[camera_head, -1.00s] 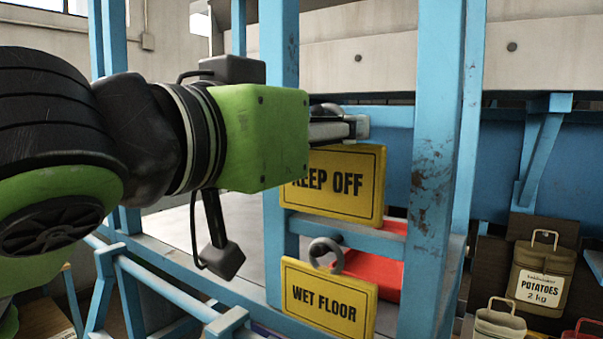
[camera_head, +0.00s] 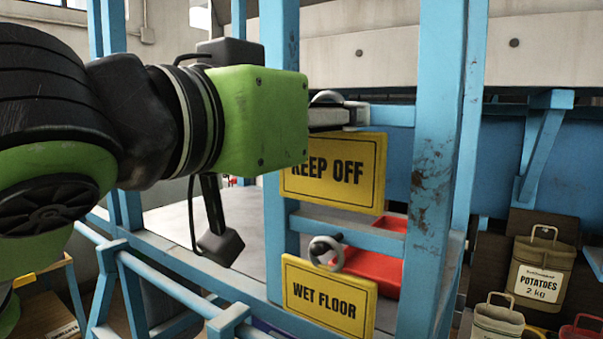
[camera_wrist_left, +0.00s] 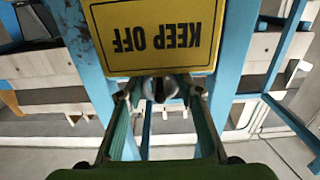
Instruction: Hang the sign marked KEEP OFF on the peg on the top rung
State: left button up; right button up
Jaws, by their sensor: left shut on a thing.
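The yellow KEEP OFF sign (camera_head: 350,172) hangs upright below my left gripper (camera_head: 350,115), in front of the rack. It also shows, upside down, in the left wrist view (camera_wrist_left: 152,38). My left gripper (camera_wrist_left: 160,92) is shut on the sign's grey ring (camera_head: 326,97), whose top shows above the fingers. The fingers are at the height of the blue top rung (camera_head: 393,115). The peg on that rung is hidden behind my gripper and the sign, and I cannot tell whether the ring is around it. My right gripper is not in view.
The yellow WET FLOOR sign (camera_head: 328,302) hangs by its grey ring from a dark peg on the lower rung (camera_head: 370,236). Blue posts (camera_head: 432,180) flank the rungs. A red tray (camera_head: 372,270) lies behind. A potato sack (camera_head: 540,275) stands at right.

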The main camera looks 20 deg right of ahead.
pick_arm(q)
jog(key=b+v, duration=0.1)
jog(key=v, duration=0.6)
jog(key=shift+s+a, duration=0.15)
jog(key=shift+a, duration=0.05)
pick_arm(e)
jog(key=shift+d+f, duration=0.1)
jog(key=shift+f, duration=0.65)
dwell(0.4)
